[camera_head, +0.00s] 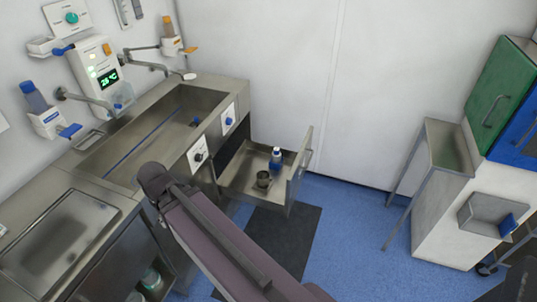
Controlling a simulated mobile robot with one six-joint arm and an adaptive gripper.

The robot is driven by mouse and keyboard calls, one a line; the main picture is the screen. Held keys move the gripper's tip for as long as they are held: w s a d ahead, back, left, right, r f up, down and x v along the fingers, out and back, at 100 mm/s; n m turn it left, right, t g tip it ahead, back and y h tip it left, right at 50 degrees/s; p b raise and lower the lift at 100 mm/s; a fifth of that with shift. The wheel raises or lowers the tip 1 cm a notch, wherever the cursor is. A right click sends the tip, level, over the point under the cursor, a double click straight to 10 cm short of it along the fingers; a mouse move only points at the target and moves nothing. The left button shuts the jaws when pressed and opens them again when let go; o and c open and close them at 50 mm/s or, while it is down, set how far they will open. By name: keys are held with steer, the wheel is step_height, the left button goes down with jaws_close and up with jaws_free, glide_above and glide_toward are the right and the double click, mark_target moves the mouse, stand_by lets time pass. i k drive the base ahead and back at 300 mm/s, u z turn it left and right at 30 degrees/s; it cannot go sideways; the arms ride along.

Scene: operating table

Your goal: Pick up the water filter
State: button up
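I cannot tell for certain which thing is the water filter. A small white-and-blue bottle-like item (276,158) stands upright in the open drawer (238,182) at the right end of the sink unit. A small metal cup (263,179) stands just in front of it. A clear piece with blue on it (122,101) is at a wall tap above the sink. My gripper is not in view.
The long metal sink (160,135) runs along the left wall, with several taps and dispensers above. An open lower shelf (135,270) holds jars. A metal side table (446,147) and a white cabinet (440,215) stand at right.

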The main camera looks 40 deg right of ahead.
mark_target(276, 156)
steer(key=z, duration=0.3)
steer(key=i, duration=0.75)
steer(key=z, duration=0.85)
steer(key=i, duration=0.55)
steer(key=z, duration=0.3)
